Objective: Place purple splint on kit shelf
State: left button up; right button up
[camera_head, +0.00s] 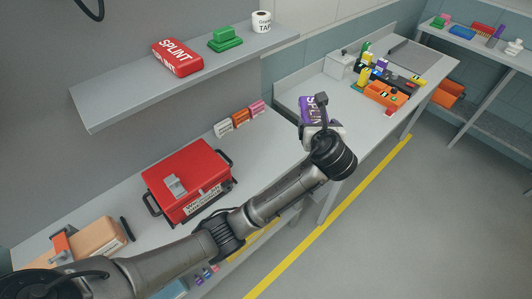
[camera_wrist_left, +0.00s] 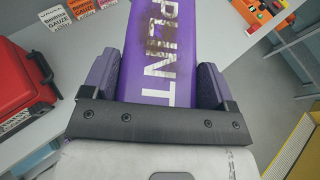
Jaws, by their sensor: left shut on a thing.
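The purple splint (camera_head: 308,107) is held in my left gripper (camera_head: 316,122), above the workbench in the head view. In the left wrist view the purple splint (camera_wrist_left: 168,50) lies between the two fingers of my left gripper (camera_wrist_left: 155,82), with part of its white lettering showing. The grey kit shelf (camera_head: 115,108) is on the wall at the upper left. A red splint (camera_head: 177,57), a green item (camera_head: 225,40) and a white tape roll (camera_head: 261,21) stand on it. The splint is right of the shelf and apart from it. My right gripper is not in view.
A red case (camera_head: 187,180) stands on the bench below the shelf. Several small gauze boxes (camera_head: 240,117) line the wall behind it. An orange toolbox (camera_head: 386,94) and small coloured items are on the bench farther right. The shelf's left end is bare.

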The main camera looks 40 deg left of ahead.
aim_at(266, 150)
pick_arm(q)
jog(key=w+a+f+n+g+y+b, duration=0.1)
jog(key=a+f+b, duration=0.1)
jog(key=a+f, duration=0.1)
jog(key=w+a+f+n+g+y+b, duration=0.1)
jog(key=a+f+b, duration=0.1)
jog(key=f, duration=0.4)
jog(key=w+a+f+n+g+b, duration=0.1)
jog(key=a+f+b, duration=0.1)
jog(key=a+f, duration=0.2)
jog(key=shift+f+n+y+b, duration=0.3)
jog(key=shift+f+n+y, duration=0.1)
jog(key=shift+f, duration=0.15)
jog(key=a+f+b, duration=0.1)
jog(key=a+f, duration=0.1)
jog(key=a, duration=0.1)
jog(key=a+f, duration=0.2)
jog(key=a, duration=0.2)
jog(key=a+f+b, duration=0.1)
jog(key=a+f, duration=0.2)
jog(key=a, duration=0.1)
jog(key=shift+w+b, duration=0.35)
jog(key=shift+a+f, duration=0.15)
jog(key=shift+a, duration=0.25)
jog(key=shift+f+b, duration=0.9)
jog(key=shift+f, duration=1.2)
jog(key=o, duration=0.9)
jog(key=shift+f, duration=0.1)
jog(key=shift+c, duration=0.2)
